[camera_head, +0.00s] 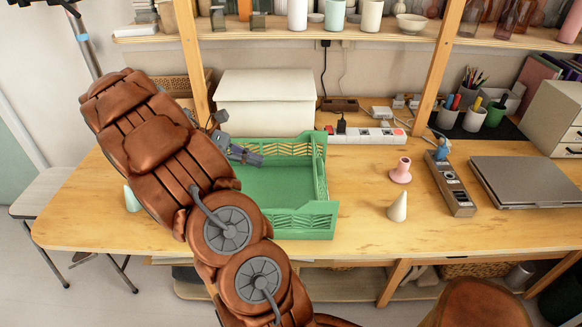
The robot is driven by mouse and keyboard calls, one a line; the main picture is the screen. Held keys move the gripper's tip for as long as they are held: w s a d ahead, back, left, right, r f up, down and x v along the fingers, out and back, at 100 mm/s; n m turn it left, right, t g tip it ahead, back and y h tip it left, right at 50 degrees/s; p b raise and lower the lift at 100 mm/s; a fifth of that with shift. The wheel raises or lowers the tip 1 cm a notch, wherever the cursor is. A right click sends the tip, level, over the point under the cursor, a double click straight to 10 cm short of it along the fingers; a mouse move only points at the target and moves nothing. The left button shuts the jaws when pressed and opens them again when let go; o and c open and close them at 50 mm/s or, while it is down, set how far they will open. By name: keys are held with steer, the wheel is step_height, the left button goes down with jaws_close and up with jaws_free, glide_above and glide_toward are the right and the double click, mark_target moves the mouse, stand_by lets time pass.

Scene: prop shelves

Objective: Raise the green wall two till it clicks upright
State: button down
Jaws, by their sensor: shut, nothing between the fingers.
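A green crate (280,184) with slotted walls stands on the wooden table. Its back wall (290,147), right wall (320,172) and front wall (306,220) show as raised. My arm covers the crate's left side and part of its front, so I cannot tell how the left wall stands. No label shows which wall is number two. My grey gripper (256,158) is shut and empty at the crate's back left, near the left end of the back wall. I cannot tell whether it touches the crate.
A white box (266,103) stands behind the crate. A power strip (366,136) lies at the back right. A pink stand (401,171), a pale cone (397,207), a second strip (450,185) and a laptop (526,181) are to the right. The front right table is clear.

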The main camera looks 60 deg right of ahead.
steer(key=s+r+p+x, duration=0.1)
steer(key=r+p+x, duration=0.1)
steer(key=x, duration=1)
steer(key=shift+s+d+r, duration=0.25)
steer(key=shift+s+d, duration=0.1)
steer(key=shift+s, duration=0.1)
